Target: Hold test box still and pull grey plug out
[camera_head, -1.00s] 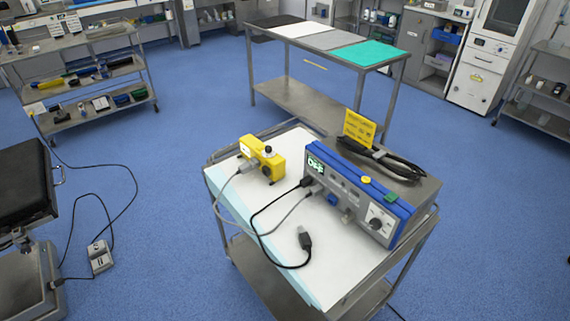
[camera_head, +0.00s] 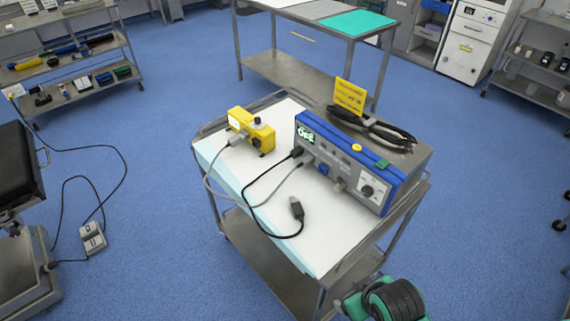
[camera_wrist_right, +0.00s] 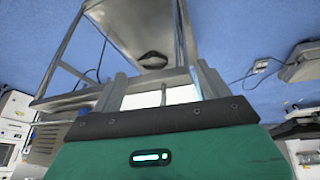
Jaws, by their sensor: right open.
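The yellow test box (camera_head: 251,130) sits on the white top of the cart (camera_head: 290,238), near its far left corner, with a dark knob on top. The grey plug (camera_head: 238,139) is in the near left side of the box, and its grey cable loops down and across to the blue and grey unit. My right arm shows at the bottom right of the head view, beside the cart and far from the box. My right gripper (camera_wrist_right: 160,82) is open in the wrist view, with nothing seen between its fingers. My left gripper is out of view.
The blue and grey unit (camera_head: 350,165) fills the cart's right side, with a yellow card (camera_head: 349,95) and black cables on top. A loose black connector (camera_head: 297,210) lies on the front of the cart top. A foot pedal (camera_head: 92,238) lies on the floor at left.

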